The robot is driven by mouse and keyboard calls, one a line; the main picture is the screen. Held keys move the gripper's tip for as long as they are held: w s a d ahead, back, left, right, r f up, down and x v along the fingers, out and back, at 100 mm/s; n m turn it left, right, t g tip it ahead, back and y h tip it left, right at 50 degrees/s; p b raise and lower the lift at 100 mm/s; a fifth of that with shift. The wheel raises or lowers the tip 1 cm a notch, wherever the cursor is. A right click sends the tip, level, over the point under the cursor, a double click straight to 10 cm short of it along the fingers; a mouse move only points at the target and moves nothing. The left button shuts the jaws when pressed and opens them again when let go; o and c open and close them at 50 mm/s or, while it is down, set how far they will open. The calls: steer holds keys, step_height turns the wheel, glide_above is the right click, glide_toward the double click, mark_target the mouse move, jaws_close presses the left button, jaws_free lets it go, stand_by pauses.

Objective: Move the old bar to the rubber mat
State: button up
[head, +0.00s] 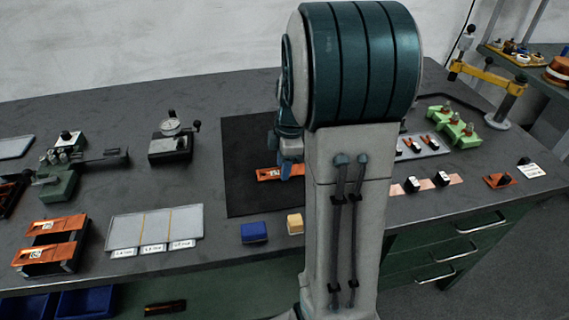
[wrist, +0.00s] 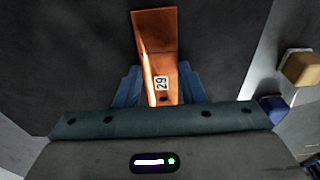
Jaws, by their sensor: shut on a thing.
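An orange copper-coloured bar (head: 268,173) with a white label is at my gripper, over the black rubber mat (head: 245,140). My gripper (wrist: 160,92) is shut on that near end. In the head view my gripper (head: 290,167) is partly hidden by my arm, which also covers the right part of the mat. I cannot tell whether the bar touches the mat.
A rack with orange bars (head: 50,226) stands at the front left. A grey labelled tray (head: 155,228) lies beside it. A dial gauge (head: 172,132) stands left of the mat. A blue block (head: 254,232) and a yellow block (head: 295,222) sit before the mat. Green holders (head: 450,126) are at right.

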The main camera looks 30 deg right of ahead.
steer(key=shift+f, duration=0.2)
steer(key=o, duration=1.1)
step_height(320, 180, up, 12)
steer(key=d+p, duration=0.1)
steer(key=s+a+f+m, duration=0.1)
steer(key=s+a+m, duration=0.3)
steer(key=s+a+f+m+t, duration=0.1)
steer(key=s+a+m, duration=0.3)
steer(key=s+m, duration=0.1)
steer(key=s+a+f+m+h, duration=0.1)
steer(key=s+a+f+m, duration=0.1)
steer(key=s+a+m, duration=0.2)
steer(key=shift+s+a+m+t, duration=0.4)
steer(key=shift+s+a, duration=0.15)
steer(key=shift+s+a+f+m, duration=0.1)
steer(key=shift+s+f+m, duration=0.15)
steer(key=shift+s+m, duration=0.25)
